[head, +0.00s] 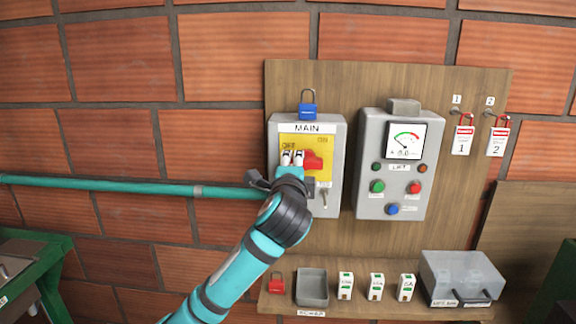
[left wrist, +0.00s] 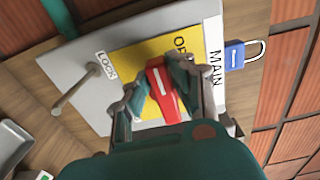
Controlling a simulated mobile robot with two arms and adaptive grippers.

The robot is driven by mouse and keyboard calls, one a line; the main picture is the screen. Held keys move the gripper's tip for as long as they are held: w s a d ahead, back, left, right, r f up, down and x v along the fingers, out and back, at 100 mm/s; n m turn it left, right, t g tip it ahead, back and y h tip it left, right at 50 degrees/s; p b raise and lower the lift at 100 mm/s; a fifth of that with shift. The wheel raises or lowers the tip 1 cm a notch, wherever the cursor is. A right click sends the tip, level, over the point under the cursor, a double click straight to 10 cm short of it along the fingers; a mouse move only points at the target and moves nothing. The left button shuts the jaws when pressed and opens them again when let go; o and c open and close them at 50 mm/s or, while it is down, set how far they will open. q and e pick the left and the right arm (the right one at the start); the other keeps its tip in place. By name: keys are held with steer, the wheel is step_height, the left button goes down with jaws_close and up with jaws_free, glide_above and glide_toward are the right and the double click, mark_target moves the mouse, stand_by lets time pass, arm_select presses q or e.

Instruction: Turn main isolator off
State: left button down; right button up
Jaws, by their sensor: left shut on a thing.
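The main isolator is a grey box (head: 335,135) labelled MAIN on the wooden board, with a yellow plate (head: 322,146) marked OFF at left and ON at right. Its red handle (head: 314,163) shows just right of my left gripper (head: 292,157) in the head view. In the left wrist view the red handle (left wrist: 163,90) lies between the two fingers of my left gripper (left wrist: 166,88), which are shut on it. The fingers and arm hide part of the plate, so the handle's exact setting is hard to tell. My right gripper is not in view.
A blue padlock (head: 308,110) sits on top of the isolator box. A grey control box (head: 368,150) with a gauge and buttons stands close at right. A shelf below holds a red padlock (head: 277,286), a grey tray (head: 312,300) and a clear-lidded box (head: 490,270).

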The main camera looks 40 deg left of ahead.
arm_select(q)
steer(key=shift+r, duration=0.3)
steer(key=c, duration=1.4)
jaws_free()
steer(key=shift+o, duration=1.2)
steer(key=shift+a, duration=0.1)
steer(key=shift+f, duration=0.2)
steer(key=v, duration=1.2)
steer(key=shift+a, duration=0.15)
steer(key=shift+s, duration=0.1)
